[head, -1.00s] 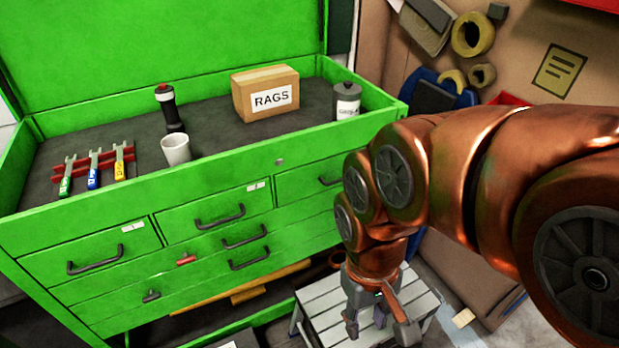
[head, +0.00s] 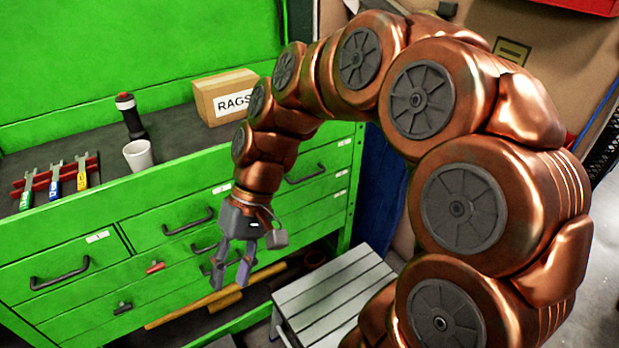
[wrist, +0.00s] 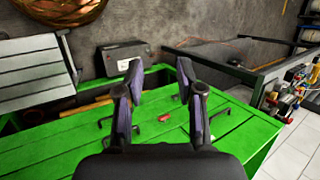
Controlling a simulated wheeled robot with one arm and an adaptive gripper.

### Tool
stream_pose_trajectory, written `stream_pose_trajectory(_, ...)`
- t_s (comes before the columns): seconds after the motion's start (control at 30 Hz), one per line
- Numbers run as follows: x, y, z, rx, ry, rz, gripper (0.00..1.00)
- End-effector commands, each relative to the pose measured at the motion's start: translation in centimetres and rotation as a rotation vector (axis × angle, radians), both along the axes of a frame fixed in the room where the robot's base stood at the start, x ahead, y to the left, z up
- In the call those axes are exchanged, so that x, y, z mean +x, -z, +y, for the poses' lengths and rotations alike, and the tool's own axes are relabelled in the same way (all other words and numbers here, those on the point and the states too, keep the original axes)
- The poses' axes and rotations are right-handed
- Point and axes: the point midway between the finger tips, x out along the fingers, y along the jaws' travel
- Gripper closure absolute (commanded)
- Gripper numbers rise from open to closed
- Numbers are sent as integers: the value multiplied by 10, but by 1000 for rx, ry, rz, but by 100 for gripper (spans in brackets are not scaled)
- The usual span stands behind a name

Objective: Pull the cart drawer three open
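The green cart (head: 85,210) stands at the left in the head view, and all its drawers look shut. The top row has a left drawer with handle (head: 60,273), a middle drawer with handle (head: 188,222) and a right drawer with handle (head: 306,174). Labels are too small to read, so I cannot tell which is drawer three. My gripper (head: 231,277) is open and empty, pointing down in front of the cart's lower drawers. It partly hides a lower handle. In the wrist view my gripper's fingers (wrist: 160,68) are spread with the green drawer front (wrist: 85,140) beyond them.
A rags box (head: 225,95), a cup (head: 138,155), a dark bottle (head: 130,115) and wrenches (head: 55,182) are on the cart top. A grey slatted step stool (head: 335,285) stands right of the cart.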

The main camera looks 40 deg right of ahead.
Motion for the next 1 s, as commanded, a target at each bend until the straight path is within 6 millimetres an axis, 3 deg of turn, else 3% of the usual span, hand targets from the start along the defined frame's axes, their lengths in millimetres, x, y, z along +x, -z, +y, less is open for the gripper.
stream_pose_trajectory(0.27, 72, -8, -13, 240, 105, -12, 63)
stream_pose_trajectory(0.53, 140, -6, -56, 454, 248, -54, 63)
stream_pose_trajectory(0.77, 189, 7, -118, 608, 401, -112, 63)
stream_pose_trajectory(1.0, 224, 36, -206, 728, 592, -201, 63)
